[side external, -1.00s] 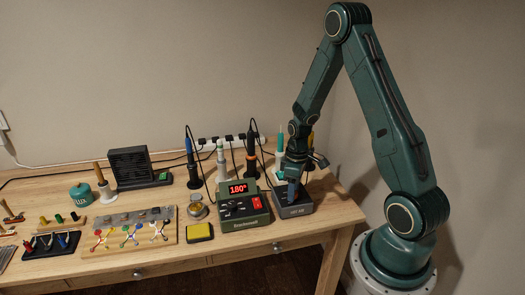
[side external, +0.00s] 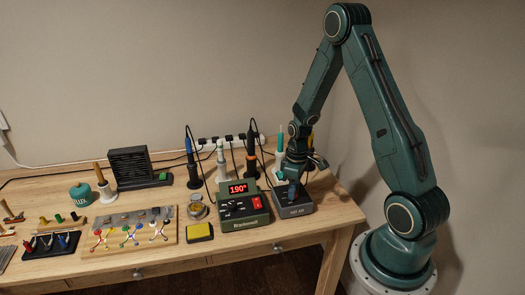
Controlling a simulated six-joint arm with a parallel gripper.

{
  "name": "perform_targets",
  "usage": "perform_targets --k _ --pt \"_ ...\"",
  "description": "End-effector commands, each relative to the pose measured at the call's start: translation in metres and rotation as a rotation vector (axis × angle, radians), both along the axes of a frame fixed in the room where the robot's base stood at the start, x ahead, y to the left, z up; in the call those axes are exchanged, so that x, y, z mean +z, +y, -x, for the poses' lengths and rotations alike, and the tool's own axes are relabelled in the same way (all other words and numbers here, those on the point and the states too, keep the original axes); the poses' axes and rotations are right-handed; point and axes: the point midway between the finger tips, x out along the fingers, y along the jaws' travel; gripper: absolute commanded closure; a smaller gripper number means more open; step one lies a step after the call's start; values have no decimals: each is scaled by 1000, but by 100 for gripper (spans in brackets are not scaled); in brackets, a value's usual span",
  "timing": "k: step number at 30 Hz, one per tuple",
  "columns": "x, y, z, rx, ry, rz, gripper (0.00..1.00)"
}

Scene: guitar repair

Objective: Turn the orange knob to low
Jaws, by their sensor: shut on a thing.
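My gripper (side external: 292,192) points down at the top of a dark grey box marked HOT AIR (side external: 296,209), right of the soldering station. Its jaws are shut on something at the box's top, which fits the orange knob. The knob itself is hidden by the fingers, so its pointer and the low mark cannot be read.
Corded irons (side external: 251,155) stand in holders close behind the box. A yellow sponge (side external: 199,231) and a round tin (side external: 197,208) lie left of the station. A wooden board with coloured clips (side external: 130,235) is further left. The table's right edge is close to the box.

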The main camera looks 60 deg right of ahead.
Motion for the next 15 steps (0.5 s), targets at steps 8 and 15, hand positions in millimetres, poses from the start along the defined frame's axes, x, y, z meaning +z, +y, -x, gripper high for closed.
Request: perform_targets --k 8,15 --pt "1 0 0 -154 0 -1 96" --pt "1 0 1 -361 -2 -1 96"
